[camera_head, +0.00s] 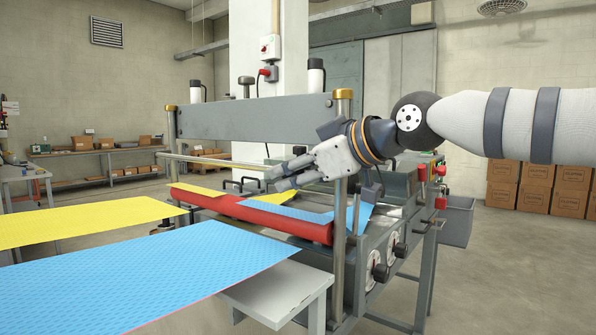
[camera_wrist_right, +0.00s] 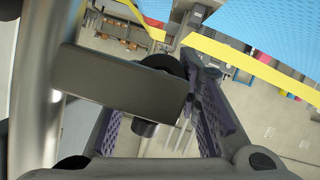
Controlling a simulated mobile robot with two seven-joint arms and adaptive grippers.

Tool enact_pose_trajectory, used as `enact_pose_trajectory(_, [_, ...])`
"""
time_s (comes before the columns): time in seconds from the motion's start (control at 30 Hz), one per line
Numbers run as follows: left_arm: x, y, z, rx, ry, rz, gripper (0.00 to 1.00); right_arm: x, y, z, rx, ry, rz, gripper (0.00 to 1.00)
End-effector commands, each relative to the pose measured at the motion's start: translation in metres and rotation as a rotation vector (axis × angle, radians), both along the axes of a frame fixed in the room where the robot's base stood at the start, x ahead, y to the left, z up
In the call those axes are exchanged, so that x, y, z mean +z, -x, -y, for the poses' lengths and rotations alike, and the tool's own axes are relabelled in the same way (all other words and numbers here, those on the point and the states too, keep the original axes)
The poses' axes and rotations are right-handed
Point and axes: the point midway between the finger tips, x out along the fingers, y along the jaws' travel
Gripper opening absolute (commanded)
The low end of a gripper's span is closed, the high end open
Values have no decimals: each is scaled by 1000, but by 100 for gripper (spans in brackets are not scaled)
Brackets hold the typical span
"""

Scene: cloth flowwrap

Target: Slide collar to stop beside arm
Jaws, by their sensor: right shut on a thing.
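My right gripper (camera_head: 275,179) reaches in from the right, past the near upright post (camera_head: 339,225), with its fingers at the right end of a thin horizontal metal rod (camera_head: 212,162). It is shut on a small part that the fingers mostly hide in the head view. In the right wrist view a dark round part, seemingly the collar (camera_wrist_right: 163,65), shows between the purple finger pads, partly behind a flat grey bar (camera_wrist_right: 120,88). I cannot make out the stop or the machine's arm clearly. My left gripper is not in view.
A red roll (camera_head: 285,221) lies below the gripper with yellow and blue film over it. Blue sheet (camera_head: 150,270) and yellow sheet (camera_head: 80,220) stretch to the left. A grey crossbeam (camera_head: 245,120) spans above. A white side table (camera_head: 277,292) stands in front.

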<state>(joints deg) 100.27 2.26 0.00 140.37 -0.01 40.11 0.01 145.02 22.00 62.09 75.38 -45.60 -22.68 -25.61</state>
Motion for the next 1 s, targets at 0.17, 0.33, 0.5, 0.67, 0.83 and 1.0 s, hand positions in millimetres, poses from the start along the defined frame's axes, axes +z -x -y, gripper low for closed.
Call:
enact_pose_trajectory(0.17, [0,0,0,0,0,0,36,0,0,1,-1,3,1,0])
enact_pose_trajectory(0.33, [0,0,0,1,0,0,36,0,0,1,0,2,1,52])
enact_pose_trajectory(0.5, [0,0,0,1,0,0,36,0,0,0,0,2,1,52])
enact_pose_trajectory(0.67, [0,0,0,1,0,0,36,4,5,6,-1,1,4,52])
enact_pose_trajectory(0.83, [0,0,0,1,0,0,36,21,32,36,-3,-1,5,52])
enact_pose_trajectory(1.0, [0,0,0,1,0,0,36,35,60,64,-1,-1,4,52])
